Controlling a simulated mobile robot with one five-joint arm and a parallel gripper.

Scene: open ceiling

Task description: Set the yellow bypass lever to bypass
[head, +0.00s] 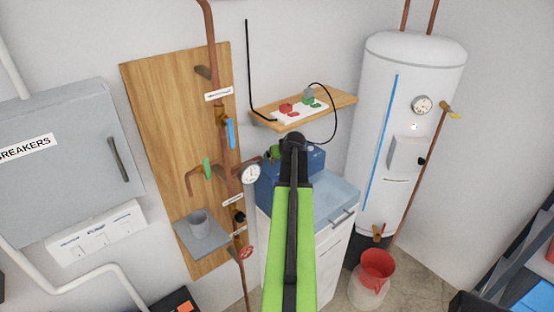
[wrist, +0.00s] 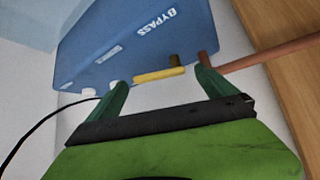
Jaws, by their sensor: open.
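In the wrist view, the yellow bypass lever (wrist: 158,74) lies nearly level in the picture along the edge of a blue box (wrist: 135,45) marked BYPASS. Its right end is near a short brass stub (wrist: 174,60). My gripper (wrist: 162,78) is open and empty, with one dark green finger to each side of the lever in the picture. I cannot tell whether the fingertips are level with it or short of it. In the head view, the blue box (head: 316,160) sits on a cabinet behind my gripper (head: 291,140). My arm hides the lever there.
A copper pipe (wrist: 265,55) runs right from the box towards a wooden board (wrist: 285,30). A pressure gauge (head: 250,174) is left of the box in the head view. A shelf (head: 337,104) hangs above, and a white tank (head: 405,100) stands at right.

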